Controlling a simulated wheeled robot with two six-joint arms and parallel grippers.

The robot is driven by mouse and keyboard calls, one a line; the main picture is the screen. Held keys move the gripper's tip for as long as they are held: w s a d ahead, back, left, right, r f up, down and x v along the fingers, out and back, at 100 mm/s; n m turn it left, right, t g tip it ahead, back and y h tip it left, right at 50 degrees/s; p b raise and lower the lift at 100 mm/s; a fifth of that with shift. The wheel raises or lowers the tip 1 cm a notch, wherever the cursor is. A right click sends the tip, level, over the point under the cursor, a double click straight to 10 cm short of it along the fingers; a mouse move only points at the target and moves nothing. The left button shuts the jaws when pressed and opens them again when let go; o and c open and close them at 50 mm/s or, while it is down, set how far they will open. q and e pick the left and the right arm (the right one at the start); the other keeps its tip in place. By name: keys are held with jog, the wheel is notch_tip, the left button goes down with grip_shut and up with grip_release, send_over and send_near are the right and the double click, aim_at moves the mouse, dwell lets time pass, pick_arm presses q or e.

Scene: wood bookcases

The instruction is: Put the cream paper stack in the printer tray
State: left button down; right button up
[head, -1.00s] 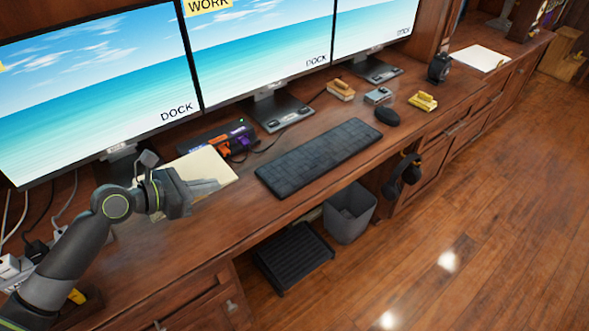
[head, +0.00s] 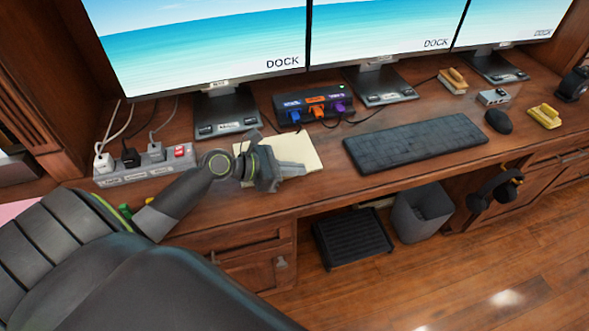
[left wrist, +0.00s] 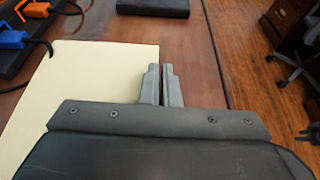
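The cream paper stack (head: 303,146) lies flat on the wooden desk, in front of a monitor stand. In the left wrist view the stack (left wrist: 80,75) fills the left side, its right edge beside my fingers. My left gripper (head: 299,170) is over the near right part of the stack in the head view. In the left wrist view its two fingers (left wrist: 163,85) are together with only a thin gap, and no paper shows between them. Whether they touch the stack is unclear. My right gripper and the printer tray are not in view.
A black hub (head: 314,103) with coloured plugs stands behind the stack. A keyboard (head: 416,143) lies to its right, a power strip (head: 145,165) to its left. Monitors line the back. Bare desk lies in front of the stack.

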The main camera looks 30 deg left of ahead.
pick_arm(q)
jog(key=c, duration=2.1)
grip_release()
jog(key=shift+f, duration=0.15)
jog(key=o, duration=0.4)
